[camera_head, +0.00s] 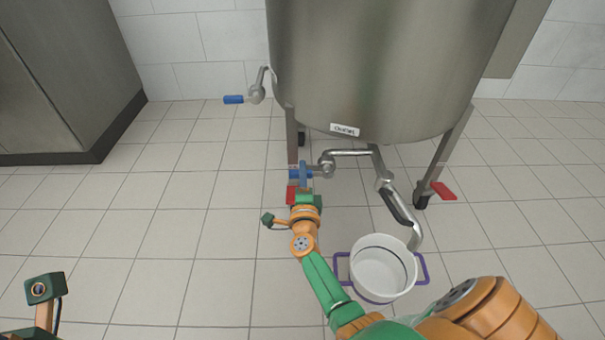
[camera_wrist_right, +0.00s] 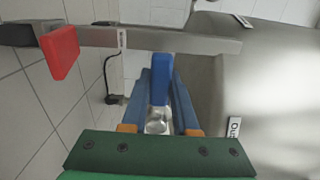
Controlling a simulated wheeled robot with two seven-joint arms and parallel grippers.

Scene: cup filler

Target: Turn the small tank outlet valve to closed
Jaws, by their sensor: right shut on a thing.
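The metal tank (camera_head: 380,70) stands on legs. A low outlet valve (camera_head: 327,168) under its left side has a blue handle (camera_head: 294,174) pointing left. My right gripper (camera_head: 304,170) reaches up from below and is shut on this handle. Fingers partly cover the handle in the head view. Of my left arm only a green wrist part shows at the lower left; its fingers are out of view.
A second blue-handled valve (camera_head: 256,94) sits higher on the tank's left. A bent pipe (camera_head: 384,180) with a dark grip runs down to a white pot (camera_head: 382,270) with purple handles. Red caster pedals (camera_head: 443,190) stick out at the legs. The floor at left is clear.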

